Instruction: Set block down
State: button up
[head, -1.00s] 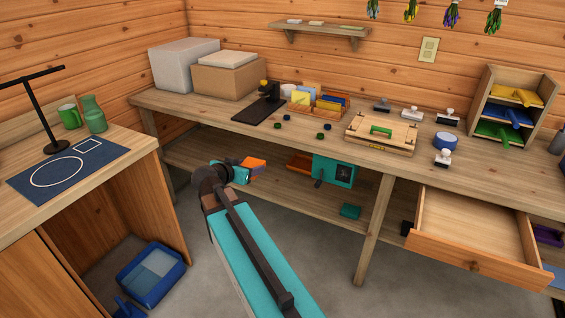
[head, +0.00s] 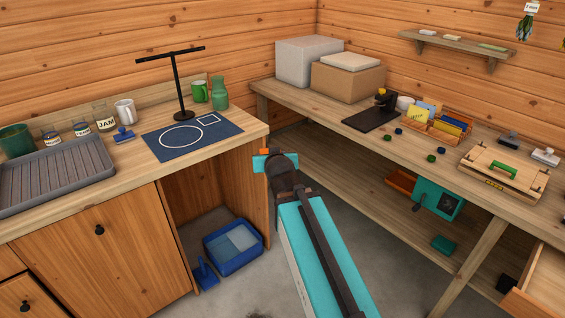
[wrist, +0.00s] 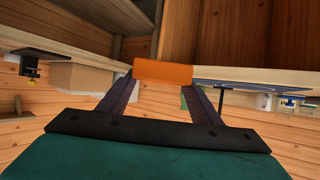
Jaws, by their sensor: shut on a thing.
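An orange block (wrist: 162,73) is held between the two fingers of my gripper (wrist: 162,82) in the wrist view. In the head view only a small bit of the block (head: 264,151) shows past my gripper (head: 266,160), which is in the air at the gap between the left counter and the right workbench. A blue mat (head: 218,139) with a white circle and a small white rectangle lies on the left counter, left of my gripper. Both outlines look empty.
A black T-shaped stand (head: 180,85) rises at the mat's back edge. A green mug (head: 200,92) and green jug (head: 220,94) stand behind the mat. A blue stamp-like tool (head: 124,135) and grey tray (head: 60,172) lie left. A blue bin (head: 234,247) is below.

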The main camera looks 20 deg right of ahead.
jog(key=shift+w+a+r+n+y, duration=0.1)
jog(key=shift+a+r+n+y, duration=0.25)
jog(key=shift+r, duration=0.2)
jog(key=shift+a+r+n+y, duration=0.2)
jog(key=shift+r+n+y, duration=0.15)
jog(key=shift+r+y, duration=0.15)
jog(key=shift+a, duration=0.1)
